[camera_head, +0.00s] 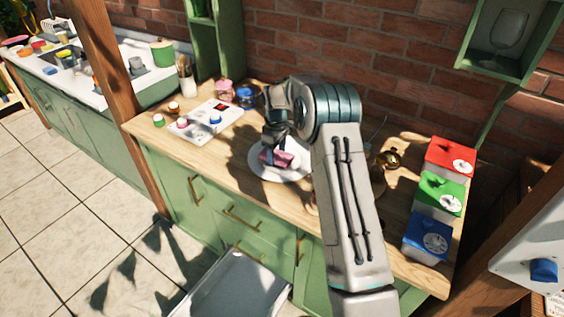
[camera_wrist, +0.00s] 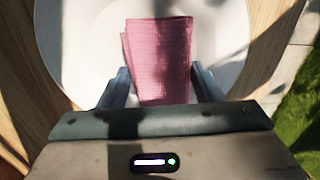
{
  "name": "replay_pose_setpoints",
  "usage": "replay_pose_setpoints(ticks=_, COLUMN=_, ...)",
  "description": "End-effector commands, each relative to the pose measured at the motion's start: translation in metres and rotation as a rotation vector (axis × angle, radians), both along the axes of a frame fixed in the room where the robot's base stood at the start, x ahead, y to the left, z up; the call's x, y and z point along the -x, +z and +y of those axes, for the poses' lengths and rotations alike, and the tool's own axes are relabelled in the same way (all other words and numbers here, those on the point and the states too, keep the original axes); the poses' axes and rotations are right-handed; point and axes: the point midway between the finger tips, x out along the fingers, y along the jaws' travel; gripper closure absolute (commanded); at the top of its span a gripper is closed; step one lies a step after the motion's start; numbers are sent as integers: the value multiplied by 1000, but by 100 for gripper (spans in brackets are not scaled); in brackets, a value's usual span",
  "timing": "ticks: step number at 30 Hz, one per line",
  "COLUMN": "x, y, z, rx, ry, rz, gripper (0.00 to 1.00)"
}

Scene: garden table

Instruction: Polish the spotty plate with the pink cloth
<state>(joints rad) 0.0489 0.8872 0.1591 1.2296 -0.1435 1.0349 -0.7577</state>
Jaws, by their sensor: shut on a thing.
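The pink cloth (camera_wrist: 160,55) is folded and sits between my gripper's two fingers in the wrist view. The cloth also shows in the head view (camera_head: 277,158), over the white plate. My gripper (camera_wrist: 160,90) is shut on the cloth; in the head view its end (camera_head: 276,138) is above the plate. The white round plate (camera_head: 262,173) lies on the wooden counter, and its rim shows in the wrist view (camera_wrist: 233,40).
A white panel (camera_head: 225,110) with colored knobs lies left of the plate. Pink (camera_head: 225,91) and blue (camera_head: 246,95) jars stand behind. Red (camera_head: 450,156), green (camera_head: 440,194) and blue (camera_head: 427,237) boxes stand at the right end. The counter's front left is clear.

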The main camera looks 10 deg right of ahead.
Motion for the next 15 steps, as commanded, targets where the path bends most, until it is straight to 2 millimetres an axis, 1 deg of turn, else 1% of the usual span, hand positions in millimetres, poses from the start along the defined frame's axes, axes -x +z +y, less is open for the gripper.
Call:
replay_pose_setpoints(ticks=1, x=0, y=-5, z=0, rx=0, ry=0, rz=0, gripper=56)
replay_pose_setpoints(ticks=4, x=0, y=-10, z=0, rx=0, ry=0, rz=0, gripper=56)
replay_pose_setpoints(ticks=12, x=0, y=-11, z=0, rx=0, ry=0, rz=0, gripper=56)
replay_pose_setpoints(ticks=13, x=0, y=-11, z=0, rx=0, ry=0, rz=0, gripper=36)
replay_pose_setpoints(ticks=14, x=0, y=-11, z=0, rx=0, ry=0, rz=0, gripper=27)
replay_pose_setpoints(ticks=15, x=0, y=-11, z=0, rx=0, ry=0, rz=0, gripper=16)
